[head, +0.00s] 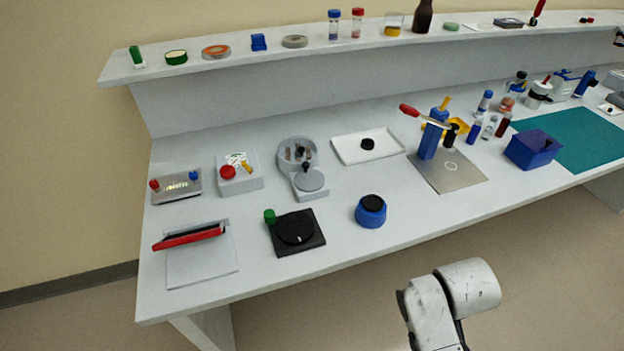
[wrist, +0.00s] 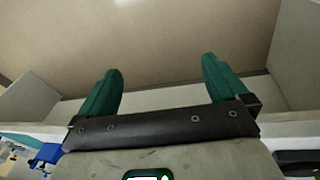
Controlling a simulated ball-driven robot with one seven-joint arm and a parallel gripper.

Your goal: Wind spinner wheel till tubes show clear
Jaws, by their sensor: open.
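The spinner is a grey unit on the bench in the head view. Its round drum (head: 285,148) holds small brownish tubes, too small to tell whether they are clear. In front of the drum sits a flat grey wheel (head: 312,181) with a black knob (head: 305,167) at its far edge. My gripper (wrist: 161,68) shows in the wrist view with two green fingers spread wide and nothing between them. The spinner is not seen in the wrist view. In the head view, part of my arm is off the bench's front edge, right of the spinner; the gripper itself is out of sight.
Near the spinner are a black turntable with a green knob (head: 295,229), a blue round pot (head: 370,212), a white tray (head: 352,151) and a box with a red button (head: 240,178). A blue lever press (head: 430,141) stands to the right.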

